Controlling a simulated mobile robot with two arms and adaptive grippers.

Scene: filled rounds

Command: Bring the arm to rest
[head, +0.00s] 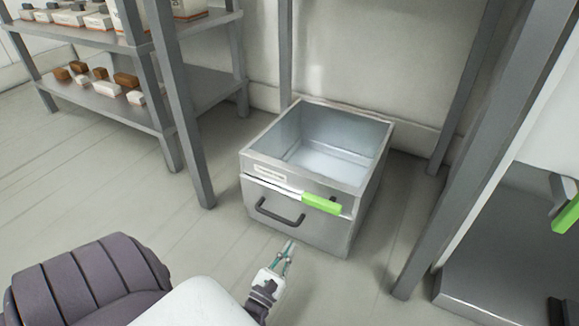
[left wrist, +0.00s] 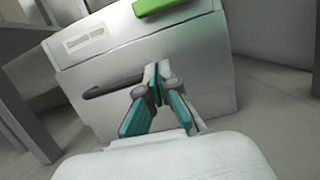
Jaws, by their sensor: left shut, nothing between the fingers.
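My left gripper (head: 286,254) is shut and empty. It is in front of an open-topped metal bin (head: 255,218), near the bin's dark handle (head: 281,213). In the left wrist view the shut fingers (left wrist: 155,80) appear in front of the bin's face (left wrist: 200,60), at the right end of the handle (left wrist: 115,85). I cannot tell whether they touch it. My right gripper is not in view.
The bin stands on the floor between grey shelf posts (head: 180,110) and looks empty inside. A bright green piece (head: 322,203) is on its front rim. Shelves at the left hold boxes (head: 105,88) and brown and white blocks. Pale floor (head: 120,190) is clear at left.

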